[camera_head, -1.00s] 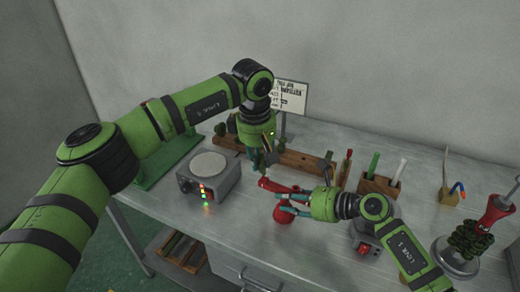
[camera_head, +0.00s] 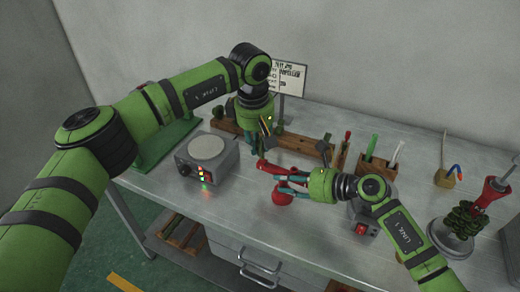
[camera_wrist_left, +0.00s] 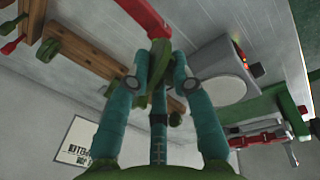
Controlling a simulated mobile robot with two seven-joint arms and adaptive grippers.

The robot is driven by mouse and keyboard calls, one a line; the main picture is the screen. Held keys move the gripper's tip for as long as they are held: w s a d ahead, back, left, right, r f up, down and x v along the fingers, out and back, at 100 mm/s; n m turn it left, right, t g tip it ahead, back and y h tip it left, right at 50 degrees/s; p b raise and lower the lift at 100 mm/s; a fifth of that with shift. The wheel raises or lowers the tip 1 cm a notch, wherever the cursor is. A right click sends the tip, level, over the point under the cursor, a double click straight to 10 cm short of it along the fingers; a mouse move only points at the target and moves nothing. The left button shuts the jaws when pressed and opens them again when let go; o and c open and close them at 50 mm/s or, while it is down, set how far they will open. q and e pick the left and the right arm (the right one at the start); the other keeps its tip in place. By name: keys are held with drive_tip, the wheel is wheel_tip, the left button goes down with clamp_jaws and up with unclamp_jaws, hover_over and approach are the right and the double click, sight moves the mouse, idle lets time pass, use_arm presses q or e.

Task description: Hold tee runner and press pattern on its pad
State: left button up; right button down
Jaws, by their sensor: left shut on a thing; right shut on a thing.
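The red tee runner (camera_head: 268,168) is held in my right gripper (camera_head: 284,180) above the bench front, with a red rounded end (camera_head: 280,198) hanging below the fingers. My left gripper (camera_head: 251,155) is just left of and above the runner's left end. In the left wrist view its fingers (camera_wrist_left: 160,85) are shut on a slim green pattern (camera_wrist_left: 158,72). The runner's red bar (camera_wrist_left: 146,18) shows just beyond the pattern's far end. Pattern and bar overlap in that view; I cannot tell whether they touch. In the head view the fingers mostly hide the pattern.
A grey heater box (camera_head: 207,160) with a pale round top stands left of the grippers. A wooden rack (camera_head: 300,144) lies behind them, with a sign above. A wooden tool block (camera_head: 377,167) and a red-topped tree (camera_head: 462,222) with green pieces stand at right.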

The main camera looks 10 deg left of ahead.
use_arm(q)
drive_tip(key=shift+f, duration=0.65)
use_arm(e)
drive_tip(key=shift+s+f, duration=0.1)
drive_tip(key=shift+f, duration=0.05)
idle(2.0)
use_arm(q)
drive_tip(key=o, duration=1)
drive_tip(key=o, duration=0.6)
drive_tip(key=shift+r, duration=0.1)
drive_tip(key=shift+r, duration=0.1)
drive_tip(key=shift+s+r, duration=0.15)
drive_tip(key=shift+r, duration=3.25)
